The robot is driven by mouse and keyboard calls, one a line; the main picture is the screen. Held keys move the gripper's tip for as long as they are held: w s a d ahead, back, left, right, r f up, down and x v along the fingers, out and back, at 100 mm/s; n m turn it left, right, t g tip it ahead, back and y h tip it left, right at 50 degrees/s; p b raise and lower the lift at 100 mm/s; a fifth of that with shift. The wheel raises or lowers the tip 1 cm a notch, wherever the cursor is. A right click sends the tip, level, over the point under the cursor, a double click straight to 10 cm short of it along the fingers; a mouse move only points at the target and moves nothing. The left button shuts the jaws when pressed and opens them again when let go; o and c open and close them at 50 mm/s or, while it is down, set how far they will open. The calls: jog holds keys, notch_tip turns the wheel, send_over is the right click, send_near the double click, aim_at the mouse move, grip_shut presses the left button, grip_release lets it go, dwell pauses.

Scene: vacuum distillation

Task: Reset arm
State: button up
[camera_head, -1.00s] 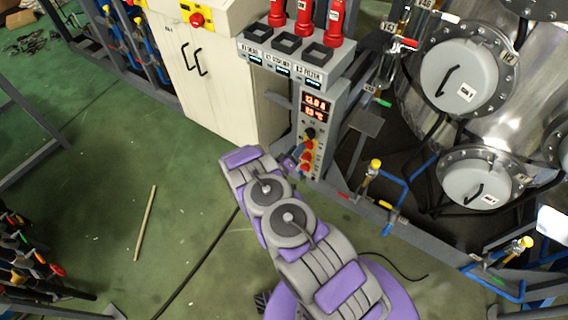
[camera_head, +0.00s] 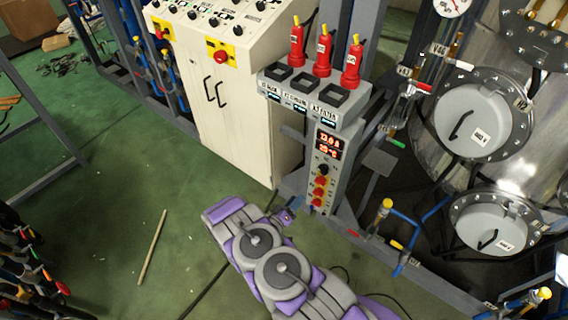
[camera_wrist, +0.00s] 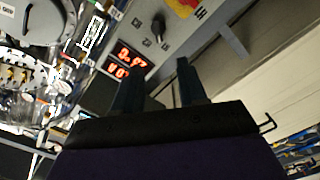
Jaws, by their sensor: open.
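My gripper (camera_wrist: 157,85) shows in the wrist view with its two dark fingers apart and nothing between them. Beyond the fingers is the grey control box with a red digital display (camera_wrist: 122,58), a dark knob and a red switch on a yellow plate. In the head view my purple and grey arm reaches up from the bottom, with its far end just below and left of the control box (camera_head: 322,165). My gripper's fingers are hard to make out there.
A white cabinet (camera_head: 230,105) stands behind the arm. A steel vessel (camera_head: 485,120) and blue pipes with yellow valves (camera_head: 386,207) are at right. A thin stick (camera_head: 152,247) lies on open green floor at left.

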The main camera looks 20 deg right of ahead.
jog(key=w+a+r+m+g+y, duration=0.1)
jog(key=w+a+r+m+y, duration=0.1)
jog(key=w+a+r+y, duration=0.75)
jog(key=s+a+r+n+g+y, duration=0.1)
jog(key=s+a+r+y, duration=0.15)
jog(key=a+r, duration=0.35)
jog(key=s+a+r+g+y, duration=0.2)
jog(key=a+r+y, duration=0.1)
jog(key=r, duration=0.5)
jog(key=s+d+r+n+g+y, duration=0.1)
jog(key=s+r+g, duration=0.1)
jog(key=s+r, duration=0.55)
jog(key=s+d+r+n+g+y, duration=0.15)
jog(key=s+r, duration=0.25)
jog(key=s, duration=0.7)
jog(key=s+d+r+g+h, duration=0.1)
jog(key=s+d, duration=0.2)
jog(key=s, duration=0.5)
jog(key=s+d+r+m+g+h, duration=0.1)
jog(key=s+d, duration=0.3)
jog(key=s, duration=0.5)
jog(key=s+d+r+g+h, duration=0.1)
jog(key=s+d+r+g, duration=0.2)
jog(key=s, duration=0.6)
jog(key=shift+d, duration=0.35)
